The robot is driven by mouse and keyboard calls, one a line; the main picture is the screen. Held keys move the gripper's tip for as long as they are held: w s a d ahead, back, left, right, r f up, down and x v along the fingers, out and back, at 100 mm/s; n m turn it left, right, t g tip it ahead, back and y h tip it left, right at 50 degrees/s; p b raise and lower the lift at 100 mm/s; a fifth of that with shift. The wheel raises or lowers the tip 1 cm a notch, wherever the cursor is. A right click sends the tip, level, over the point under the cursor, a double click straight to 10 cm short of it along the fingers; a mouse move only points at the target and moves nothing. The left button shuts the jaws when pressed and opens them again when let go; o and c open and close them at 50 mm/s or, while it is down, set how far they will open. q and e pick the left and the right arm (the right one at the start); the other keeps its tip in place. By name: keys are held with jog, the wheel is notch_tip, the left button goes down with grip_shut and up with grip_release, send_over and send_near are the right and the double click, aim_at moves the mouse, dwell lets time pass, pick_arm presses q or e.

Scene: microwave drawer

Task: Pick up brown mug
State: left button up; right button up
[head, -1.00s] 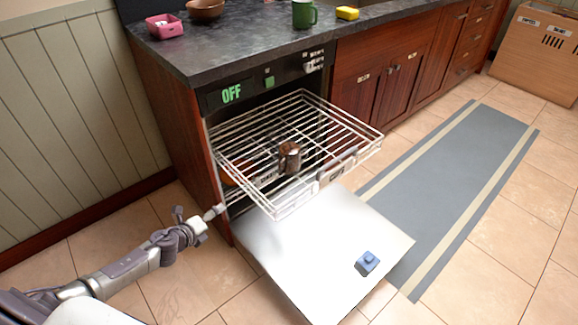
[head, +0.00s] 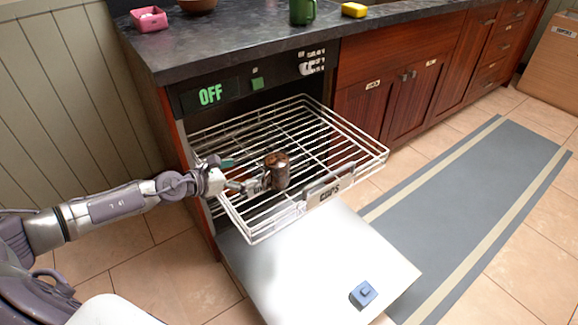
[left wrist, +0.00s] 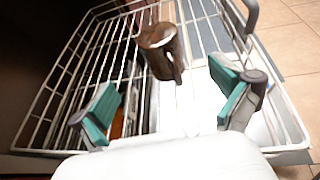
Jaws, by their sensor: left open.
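The brown mug (head: 277,170) stands in the pulled-out wire rack (head: 345,135) of the dishwasher. In the left wrist view the mug (left wrist: 160,48) is upright, with its handle toward the gripper. My left gripper (head: 240,173) reaches in from the left, just left of the mug. In the left wrist view the left gripper (left wrist: 168,105) is open, its teal pads well apart. The mug is ahead of the fingertips, about midway between them, and not held. My right gripper is not in view.
The dishwasher door (head: 315,265) lies open below the rack, with a blue block-like piece (head: 363,294) on it. The counter (head: 225,42) above holds a pink dish (head: 148,19), a green mug (head: 302,11) and a yellow sponge-like item (head: 354,10). Floor is clear around the grey mat (head: 440,225).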

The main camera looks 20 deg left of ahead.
aim_at(267, 170)
pick_arm(q)
jog(key=x, duration=0.4)
jog(key=shift+r, duration=0.15)
jog(key=x, duration=0.4)
jog(key=b+x, duration=0.1)
jog(key=x, duration=0.1)
jog(key=f+b+x, duration=0.1)
jog(key=x, duration=0.1)
jog(key=shift+f, duration=0.1)
jog(key=shift+w+d+f+b, duration=0.15)
jog(key=shift+w+d+b, duration=0.15)
jog(key=shift+w, duration=0.35)
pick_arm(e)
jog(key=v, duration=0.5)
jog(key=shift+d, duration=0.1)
pick_arm(q)
jog(key=shift+c, duration=0.2)
